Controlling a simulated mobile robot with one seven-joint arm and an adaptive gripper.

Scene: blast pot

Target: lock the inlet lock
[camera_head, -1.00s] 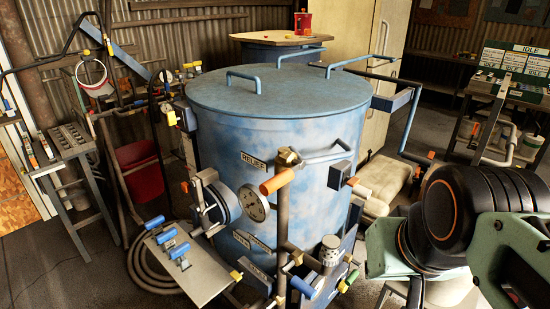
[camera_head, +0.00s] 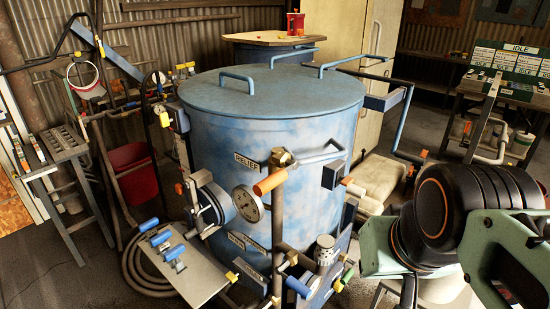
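The blue blast pot (camera_head: 300,135) stands upright in the middle, its flat lid (camera_head: 300,92) down on it. A plate reading RELIEF (camera_head: 246,161) is on its front, above a round gauge (camera_head: 248,204). Several other label plates (camera_head: 246,241) lower down are too small to read. An orange-handled lever (camera_head: 270,182) sits at the front pipe. A small panel (camera_head: 185,275) at the lower left carries blue-handled levers (camera_head: 160,238). A blue handle (camera_head: 299,287) and a green handle (camera_head: 345,278) are low at the front. I cannot tell which part is the inlet lock. My gripper is not in view.
My arm's links fill the lower right, in front of the pot's right side. A hose coil (camera_head: 140,268) lies on the floor at left, near a red bucket (camera_head: 132,172). A board reading IDLE (camera_head: 514,58) stands at the far right. Some floor at left is clear.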

